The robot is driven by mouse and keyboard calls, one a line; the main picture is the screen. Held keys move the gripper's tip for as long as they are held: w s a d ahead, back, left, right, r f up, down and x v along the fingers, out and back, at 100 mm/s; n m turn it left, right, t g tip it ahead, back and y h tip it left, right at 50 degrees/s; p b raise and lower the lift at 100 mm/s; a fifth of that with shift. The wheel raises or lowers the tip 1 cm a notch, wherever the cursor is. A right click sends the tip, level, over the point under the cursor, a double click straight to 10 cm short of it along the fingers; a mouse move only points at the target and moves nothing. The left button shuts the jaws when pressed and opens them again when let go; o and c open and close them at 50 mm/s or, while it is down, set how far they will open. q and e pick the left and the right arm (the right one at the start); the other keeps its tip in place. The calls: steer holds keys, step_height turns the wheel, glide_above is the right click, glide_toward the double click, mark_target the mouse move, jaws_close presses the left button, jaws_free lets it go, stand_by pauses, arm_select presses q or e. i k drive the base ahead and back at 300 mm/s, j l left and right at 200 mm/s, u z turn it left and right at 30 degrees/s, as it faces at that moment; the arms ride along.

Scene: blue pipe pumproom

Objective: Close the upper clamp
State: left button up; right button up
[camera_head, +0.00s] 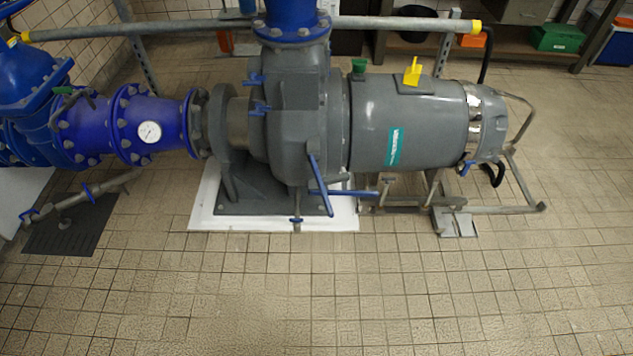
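A grey pump (295,120) stands on a white plinth in the middle of the view. Two small blue clamp-like fittings sit one above the other on its left side. The upper clamp (254,80) is near the top of the casing, and the lower clamp (260,109) is just below it. Both are too small to tell whether they are open or closed. Neither of my grippers is in view.
Blue pipes with a round gauge (149,132) join the pump from the left. Blue levers (320,188) stick out at its front. A grey motor (405,125) extends right, with a pipe frame (495,208) below. The tiled floor (330,300) in front is clear.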

mark_target(322, 182)
steer(key=z, duration=0.35)
steer(key=i+j+z, duration=0.1)
steer(key=j+z, duration=0.3)
steer(key=i+j+z, duration=0.1)
steer(key=j+z, duration=0.2)
steer(key=z, duration=0.15)
steer(key=j+z, duration=0.4)
